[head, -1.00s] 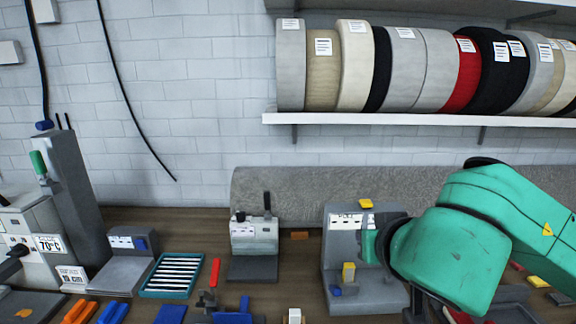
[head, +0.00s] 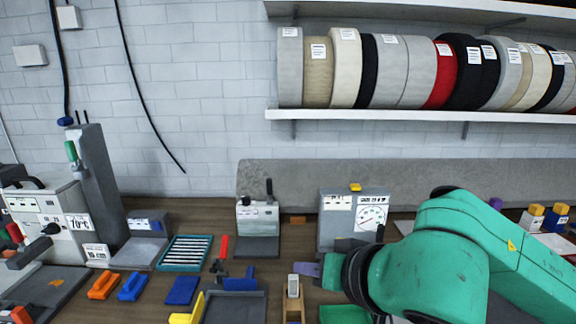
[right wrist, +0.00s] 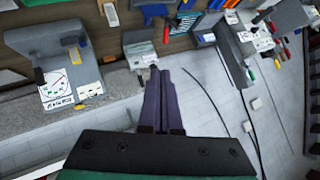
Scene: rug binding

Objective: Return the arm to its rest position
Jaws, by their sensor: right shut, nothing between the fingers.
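My right arm, green with a dark wrist ring, comes in from the right in the head view and bends over the bench. My right gripper (head: 308,269) points left from it, small and partly hidden by the wrist. In the right wrist view its two dark fingers (right wrist: 162,100) lie together, shut with nothing between them. My left arm and gripper are not in view.
A grey machine with a dial (head: 372,217) stands behind my right wrist. A small press (head: 257,225), a teal slotted tray (head: 185,252) and colored tools crowd the bench. A shelf (head: 400,115) of tape rolls hangs above; the wall below is clear.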

